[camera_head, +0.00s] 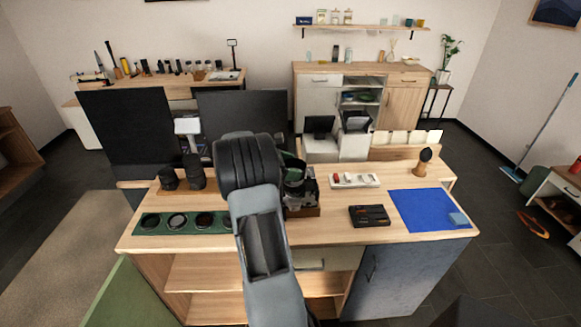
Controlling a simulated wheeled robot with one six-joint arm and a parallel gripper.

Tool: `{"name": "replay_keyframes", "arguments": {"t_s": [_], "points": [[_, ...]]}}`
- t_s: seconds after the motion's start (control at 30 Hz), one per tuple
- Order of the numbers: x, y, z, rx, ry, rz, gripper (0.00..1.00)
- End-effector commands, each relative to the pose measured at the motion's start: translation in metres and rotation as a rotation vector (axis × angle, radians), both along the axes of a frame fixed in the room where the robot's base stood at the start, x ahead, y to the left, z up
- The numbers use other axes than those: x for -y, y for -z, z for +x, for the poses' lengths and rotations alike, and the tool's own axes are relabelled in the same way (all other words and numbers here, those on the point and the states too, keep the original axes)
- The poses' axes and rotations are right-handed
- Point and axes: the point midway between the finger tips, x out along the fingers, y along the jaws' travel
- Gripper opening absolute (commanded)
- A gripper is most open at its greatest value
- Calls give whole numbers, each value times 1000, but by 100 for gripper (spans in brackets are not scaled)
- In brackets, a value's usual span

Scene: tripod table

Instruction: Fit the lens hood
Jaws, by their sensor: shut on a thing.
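My arm rises from the bottom middle, and its black joint covers the centre of the table. My gripper is hidden behind it, so I cannot see its jaws. A dark camera-like body (301,186) stands on a wooden base (303,212) just right of my arm, its left part covered. A dark green curved edge (292,160) shows above it, too small to identify. Two black cylinders, like lenses or hoods, stand left of my arm: a shorter one (168,179) and a taller one (194,172). I cannot tell which thing is the lens hood.
A green tray (219,230) with several round dark discs lies front left on the wooden table (335,228). To the right are a white tray (355,181), a black case (370,216), a blue cloth (420,208) with a light-blue block (457,218), and a dark-topped wooden object (423,161).

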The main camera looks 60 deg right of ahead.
Motion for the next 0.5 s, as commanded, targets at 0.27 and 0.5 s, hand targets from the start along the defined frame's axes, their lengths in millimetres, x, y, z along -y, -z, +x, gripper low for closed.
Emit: {"name": "replay_keyframes", "arguments": {"t_s": [0.27, 0.5], "points": [[0, 2, 0, 0, 0, 0, 64], [0, 5, 0, 0, 0, 0, 64]]}}
